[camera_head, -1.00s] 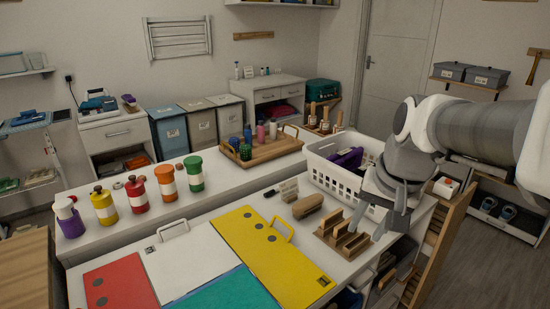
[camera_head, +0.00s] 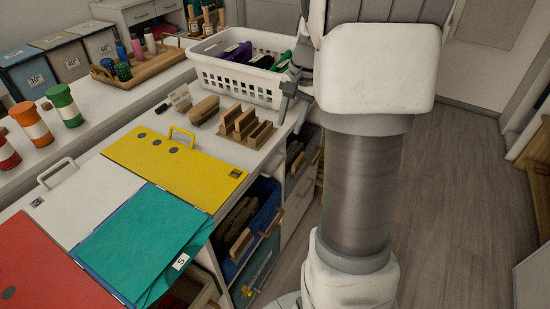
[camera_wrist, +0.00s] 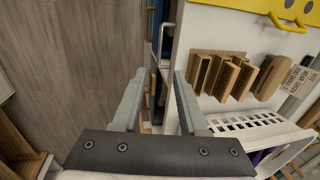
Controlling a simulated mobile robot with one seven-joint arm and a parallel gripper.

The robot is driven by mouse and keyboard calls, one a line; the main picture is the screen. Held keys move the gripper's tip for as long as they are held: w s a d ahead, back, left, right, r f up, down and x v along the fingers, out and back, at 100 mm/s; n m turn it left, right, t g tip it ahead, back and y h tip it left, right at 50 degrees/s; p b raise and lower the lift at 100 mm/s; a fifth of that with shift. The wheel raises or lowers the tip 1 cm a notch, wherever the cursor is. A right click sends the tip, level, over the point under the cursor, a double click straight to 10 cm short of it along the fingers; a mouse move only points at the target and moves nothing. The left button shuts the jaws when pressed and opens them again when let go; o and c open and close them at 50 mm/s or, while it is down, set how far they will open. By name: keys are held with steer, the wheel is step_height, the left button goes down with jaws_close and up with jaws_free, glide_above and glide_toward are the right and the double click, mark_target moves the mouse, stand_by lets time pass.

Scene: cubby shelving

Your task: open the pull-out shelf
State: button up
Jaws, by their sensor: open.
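My gripper (camera_wrist: 158,88) is open and empty in the wrist view, its two grey fingers pointing down past the counter's edge. In the head view my gripper (camera_head: 288,96) is partly hidden by my arm, beside the counter edge near the white basket. Below the counter (camera_head: 262,158) are open compartments and a white front (camera_head: 297,207) that may be the pull-out shelf; I cannot tell for certain. It looks flush with the unit. A pale bar-like handle (camera_wrist: 158,42) shows beyond the fingers in the wrist view.
The counter carries a white basket (camera_head: 230,75), a wooden slotted rack (camera_head: 244,128) and a yellow board (camera_head: 175,165). Blue bins (camera_head: 262,215) sit below it. The floor (camera_head: 450,200) to the right is clear. My arm blocks part of the head view.

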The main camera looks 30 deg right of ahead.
mark_target(277, 166)
steer(key=f+b, duration=0.1)
steer(key=f, duration=0.4)
steer(key=w+a+f+b, duration=0.1)
steer(key=f, duration=0.4)
steer(key=w+f+b, duration=0.1)
steer(key=f, duration=0.4)
steer(key=shift+w+a, duration=0.25)
steer(key=shift+a, duration=0.05)
steer(key=shift+c, duration=0.3)
steer(key=shift+r, duration=0.1)
jaws_close()
